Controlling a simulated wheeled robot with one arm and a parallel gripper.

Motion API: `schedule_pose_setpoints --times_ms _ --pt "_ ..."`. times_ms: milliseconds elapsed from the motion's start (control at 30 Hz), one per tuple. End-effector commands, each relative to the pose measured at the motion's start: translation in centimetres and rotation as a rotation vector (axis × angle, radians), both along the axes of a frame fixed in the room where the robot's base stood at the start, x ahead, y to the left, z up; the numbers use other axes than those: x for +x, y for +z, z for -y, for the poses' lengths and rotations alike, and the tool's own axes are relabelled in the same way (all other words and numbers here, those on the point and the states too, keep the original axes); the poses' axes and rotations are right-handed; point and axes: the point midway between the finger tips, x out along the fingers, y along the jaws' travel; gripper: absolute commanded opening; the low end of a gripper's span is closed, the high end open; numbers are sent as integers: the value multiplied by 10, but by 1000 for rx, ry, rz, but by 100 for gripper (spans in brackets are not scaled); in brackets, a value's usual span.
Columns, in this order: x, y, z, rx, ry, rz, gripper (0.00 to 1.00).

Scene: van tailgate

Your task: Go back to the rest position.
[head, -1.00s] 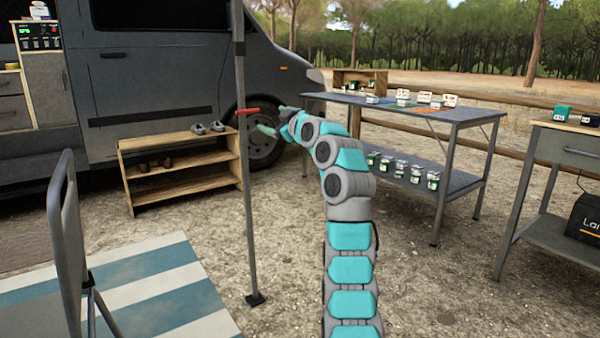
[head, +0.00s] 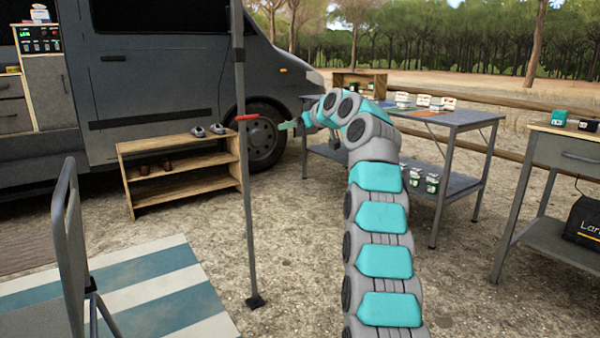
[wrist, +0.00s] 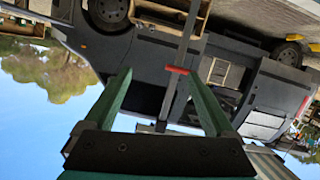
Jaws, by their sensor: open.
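My gripper (head: 286,126) is at the end of my teal and grey arm, in mid-air to the right of the upright grey pole (head: 243,180) in the head view. In the wrist view my gripper (wrist: 168,85) is open, its two green fingers spread apart with nothing held between them. The pole's red handle (head: 247,117) is close to the fingertips in the head picture. In the wrist view the red handle (wrist: 177,70) shows between the fingers, beyond them; I cannot tell the exact distance.
A wooden shoe rack (head: 180,190) stands by the grey van (head: 160,75). A metal table (head: 465,118) with several boxes and jars is behind my arm. A workbench (head: 560,150) stands at right, a chair (head: 68,230) at left. Gravel between is open.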

Motion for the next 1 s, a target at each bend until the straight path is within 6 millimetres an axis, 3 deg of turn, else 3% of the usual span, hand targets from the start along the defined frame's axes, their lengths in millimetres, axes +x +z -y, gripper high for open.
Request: schedule_pose_setpoints --times_ms 267,467,767,1000 --pt "-44 -9 12 38 -33 -248 89" --pt "-93 -27 18 38 -63 -420 89" --pt "-194 -67 30 -2 -128 -669 89" --pt "-293 -105 50 -58 -205 -856 89"
